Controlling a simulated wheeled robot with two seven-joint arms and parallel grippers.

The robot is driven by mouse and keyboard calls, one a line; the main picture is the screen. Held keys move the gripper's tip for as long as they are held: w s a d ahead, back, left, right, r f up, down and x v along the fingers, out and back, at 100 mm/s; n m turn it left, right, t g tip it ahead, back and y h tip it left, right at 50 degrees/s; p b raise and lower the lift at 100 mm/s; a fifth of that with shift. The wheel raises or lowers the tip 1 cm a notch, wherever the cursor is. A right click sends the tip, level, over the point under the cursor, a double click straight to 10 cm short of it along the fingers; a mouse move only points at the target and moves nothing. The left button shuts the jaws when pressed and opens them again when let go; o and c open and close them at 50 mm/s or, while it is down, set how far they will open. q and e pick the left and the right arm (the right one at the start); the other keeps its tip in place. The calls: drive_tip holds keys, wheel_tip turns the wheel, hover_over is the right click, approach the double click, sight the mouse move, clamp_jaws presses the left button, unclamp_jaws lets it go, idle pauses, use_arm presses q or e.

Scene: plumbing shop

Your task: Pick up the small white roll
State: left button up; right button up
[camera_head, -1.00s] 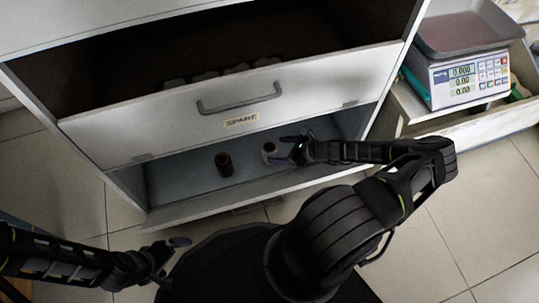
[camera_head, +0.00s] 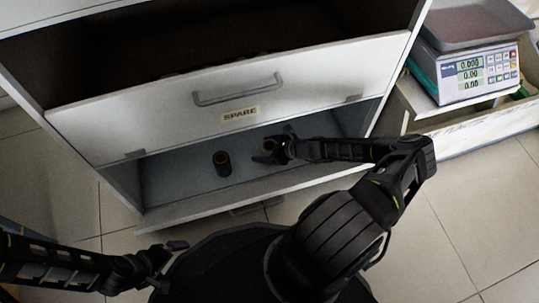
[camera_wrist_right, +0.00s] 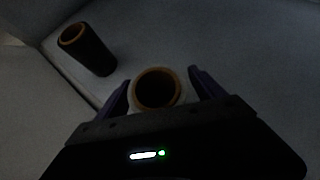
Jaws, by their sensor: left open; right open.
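The small white roll (camera_wrist_right: 156,91) stands between the open fingers of my right gripper (camera_wrist_right: 160,92) in the right wrist view, its brown core facing the camera. Whether the fingers touch it I cannot tell. In the head view the roll (camera_head: 270,146) is mostly hidden behind my right gripper (camera_head: 274,150), which reaches into the lower compartment. My left gripper (camera_head: 172,254) is open and empty, low at the left, outside the cabinet.
A dark roll (camera_head: 222,163) stands on the shelf (camera_head: 185,183) left of the white roll; it also shows in the wrist view (camera_wrist_right: 88,48). The drawer marked SPARE (camera_head: 130,125) hangs above. A scale (camera_head: 468,65) is at the right.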

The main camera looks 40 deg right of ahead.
drive_tip(key=shift+w, duration=0.1)
drive_tip(key=shift+c, duration=0.2)
idle(0.4)
drive_tip(key=c, duration=1.6)
drive_tip(key=shift+o, duration=0.2)
wheel_tip(320, 180, up, 10)
drive_tip(key=p, duration=0.5)
